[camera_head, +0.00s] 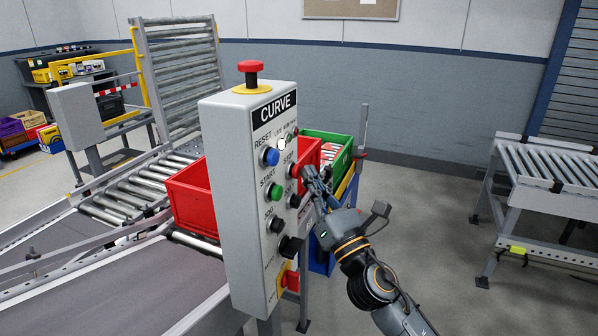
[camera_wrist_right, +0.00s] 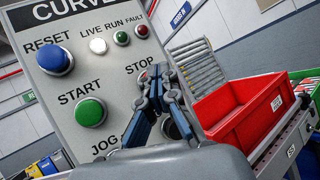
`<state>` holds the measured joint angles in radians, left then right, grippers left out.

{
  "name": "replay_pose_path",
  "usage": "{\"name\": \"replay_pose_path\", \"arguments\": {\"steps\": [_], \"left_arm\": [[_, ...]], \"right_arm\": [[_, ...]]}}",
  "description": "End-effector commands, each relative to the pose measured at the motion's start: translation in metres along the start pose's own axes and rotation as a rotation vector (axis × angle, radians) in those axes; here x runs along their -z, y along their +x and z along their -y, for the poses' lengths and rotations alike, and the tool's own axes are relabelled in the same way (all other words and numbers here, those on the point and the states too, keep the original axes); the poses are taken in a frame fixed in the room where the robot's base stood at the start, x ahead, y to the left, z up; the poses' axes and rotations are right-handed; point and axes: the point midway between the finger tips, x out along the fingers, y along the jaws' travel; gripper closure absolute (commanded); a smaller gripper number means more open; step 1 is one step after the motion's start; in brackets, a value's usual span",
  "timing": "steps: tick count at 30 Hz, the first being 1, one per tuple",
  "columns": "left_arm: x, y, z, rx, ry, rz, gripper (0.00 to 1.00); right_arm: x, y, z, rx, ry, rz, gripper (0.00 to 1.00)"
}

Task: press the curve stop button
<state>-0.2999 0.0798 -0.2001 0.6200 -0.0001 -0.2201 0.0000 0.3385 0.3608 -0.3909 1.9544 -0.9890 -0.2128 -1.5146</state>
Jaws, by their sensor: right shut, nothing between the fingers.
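The grey control box labelled CURVE (camera_head: 237,190) stands upright in the middle of the head view. Its red stop button (camera_head: 295,171) sits under the STOP label, in the right column of the panel. My right gripper (camera_head: 309,174) is shut and empty, its fingertips right at the stop button; I cannot tell whether they touch it. In the right wrist view the gripper (camera_wrist_right: 160,75) points at the panel just below and right of the STOP label and hides most of the button. My left gripper is not in view.
The blue reset button (camera_wrist_right: 54,60) and green start button (camera_wrist_right: 90,111) are left of my fingers. A red mushroom button (camera_head: 251,67) tops the box. Red (camera_head: 189,196) and green (camera_head: 338,146) crates sit on the conveyor behind. Open floor (camera_head: 430,215) lies to the right.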

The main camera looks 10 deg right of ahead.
Motion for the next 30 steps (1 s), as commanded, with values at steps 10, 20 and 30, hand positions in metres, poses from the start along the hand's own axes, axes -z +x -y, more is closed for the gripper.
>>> {"name": "replay_pose_path", "arguments": {"steps": [10,20,30], "left_arm": [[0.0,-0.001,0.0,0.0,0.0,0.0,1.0],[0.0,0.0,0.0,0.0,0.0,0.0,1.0],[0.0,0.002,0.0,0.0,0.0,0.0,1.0]], "right_arm": [[-0.005,-0.007,0.005,0.0,0.0,0.001,1.0],[-0.012,-0.017,0.013,0.001,-0.003,0.0,1.0],[-0.028,-0.039,0.028,0.001,-0.001,0.0,1.0]]}}
